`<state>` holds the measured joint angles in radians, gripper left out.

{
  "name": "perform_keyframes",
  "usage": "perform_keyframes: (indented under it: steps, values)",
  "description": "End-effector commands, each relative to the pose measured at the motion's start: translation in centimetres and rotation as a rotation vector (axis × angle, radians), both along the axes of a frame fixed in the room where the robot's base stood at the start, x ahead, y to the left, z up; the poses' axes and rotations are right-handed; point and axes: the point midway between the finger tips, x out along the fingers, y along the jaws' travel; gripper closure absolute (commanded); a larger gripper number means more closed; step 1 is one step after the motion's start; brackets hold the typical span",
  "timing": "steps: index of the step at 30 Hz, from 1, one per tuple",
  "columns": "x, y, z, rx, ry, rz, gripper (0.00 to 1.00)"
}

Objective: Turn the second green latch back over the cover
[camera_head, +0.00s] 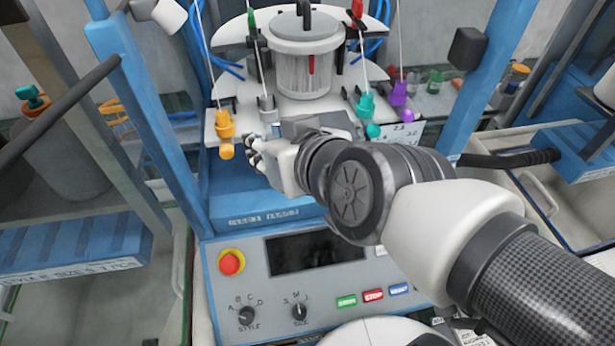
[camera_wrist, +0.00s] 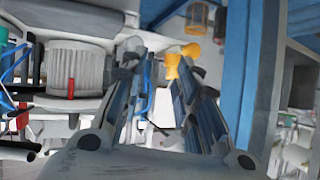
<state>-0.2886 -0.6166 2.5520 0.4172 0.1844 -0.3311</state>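My gripper (camera_head: 254,150) is in front of the knitting machine, with its fingertips just right of and below the yellow yarn guide (camera_head: 224,124). In the wrist view my gripper (camera_wrist: 160,62) has its two fingers apart with nothing held between them. The yellow guide (camera_wrist: 182,62) shows beyond the tips. A round grey lid (camera_head: 305,28) with a black handle tops the ribbed cylinder. Green parts show at the upper left (camera_head: 252,22) and right (camera_head: 365,105); I cannot tell which is the second latch. My wrist hides part of the machine's front.
Blue posts (camera_head: 146,110) flank the machine. Thin yarns run down to the guides, including a purple one (camera_head: 399,94). The control panel (camera_head: 315,275) with a red button lies below my wrist. Bins stand on both sides.

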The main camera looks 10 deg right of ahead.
Motion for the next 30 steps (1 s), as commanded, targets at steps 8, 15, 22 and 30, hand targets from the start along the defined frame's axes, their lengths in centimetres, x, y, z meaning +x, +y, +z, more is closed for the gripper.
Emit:
perform_keyframes:
  steps: [8, 15, 22, 30]
  values:
    - [-3.0, -2.9, -3.4, -0.057, 0.178, -0.033, 0.71]
    - [-4.7, -4.6, -4.9, -0.086, 0.267, -0.064, 0.71]
    - [-5.1, -5.0, -5.2, -0.094, 0.288, -0.071, 0.71]
    - [-5.1, -4.9, -5.2, -0.094, 0.287, -0.07, 0.71]
